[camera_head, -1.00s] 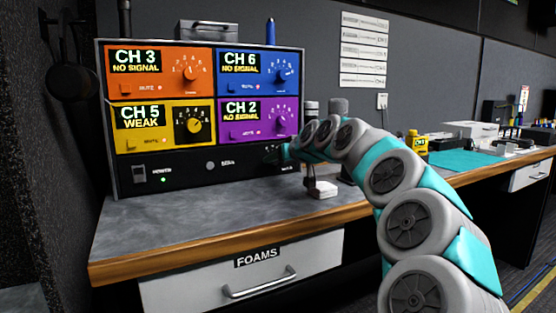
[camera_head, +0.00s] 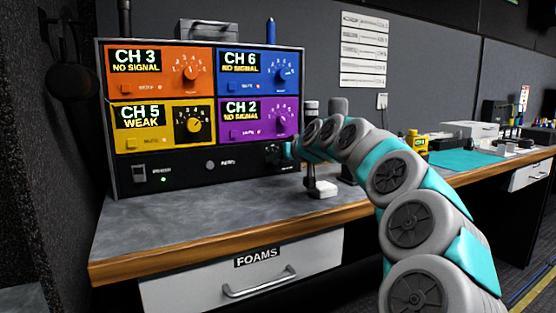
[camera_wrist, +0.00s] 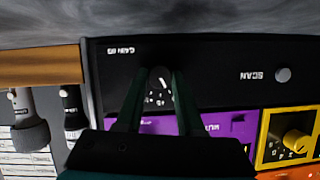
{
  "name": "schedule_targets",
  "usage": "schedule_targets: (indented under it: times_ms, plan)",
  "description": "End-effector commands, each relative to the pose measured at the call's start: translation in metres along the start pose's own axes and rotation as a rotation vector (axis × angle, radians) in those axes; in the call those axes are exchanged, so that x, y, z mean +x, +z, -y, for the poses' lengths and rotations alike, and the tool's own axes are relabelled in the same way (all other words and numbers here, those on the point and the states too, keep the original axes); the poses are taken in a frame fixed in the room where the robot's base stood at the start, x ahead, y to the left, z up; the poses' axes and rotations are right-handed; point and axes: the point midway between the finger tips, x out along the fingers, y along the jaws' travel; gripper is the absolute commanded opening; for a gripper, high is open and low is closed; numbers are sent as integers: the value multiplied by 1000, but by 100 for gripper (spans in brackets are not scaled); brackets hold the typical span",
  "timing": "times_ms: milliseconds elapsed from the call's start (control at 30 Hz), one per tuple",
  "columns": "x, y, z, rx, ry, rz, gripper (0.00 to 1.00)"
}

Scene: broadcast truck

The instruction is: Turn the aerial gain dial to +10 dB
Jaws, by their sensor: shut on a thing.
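The aerial gain dial (camera_wrist: 161,84) is a small dark knob on the black lower strip of the receiver rack, beside the label "GAIN DB" in the wrist view, which is upside down. It carries a white pointer mark and small white scale marks, too small to read surely. My gripper (camera_wrist: 160,74) has one finger on each side of the knob and is shut on it. In the head view my gripper (camera_head: 281,152) is at the lower right of the rack front and hides most of the dial.
The rack (camera_head: 205,172) has orange, blue, yellow and purple channel panels; the yellow one reads CH 5 WEAK, the others NO SIGNAL. A scan button (camera_wrist: 283,74) sits on the same strip. Microphones (camera_wrist: 27,120) stand to the rack's right in the head view.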

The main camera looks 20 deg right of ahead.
Motion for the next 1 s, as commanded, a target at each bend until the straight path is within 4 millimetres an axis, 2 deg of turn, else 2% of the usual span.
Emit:
schedule_targets:
  times_ms: [1000]
  plan:
    - [1, 1, -6, 770, -320, -2, 0]
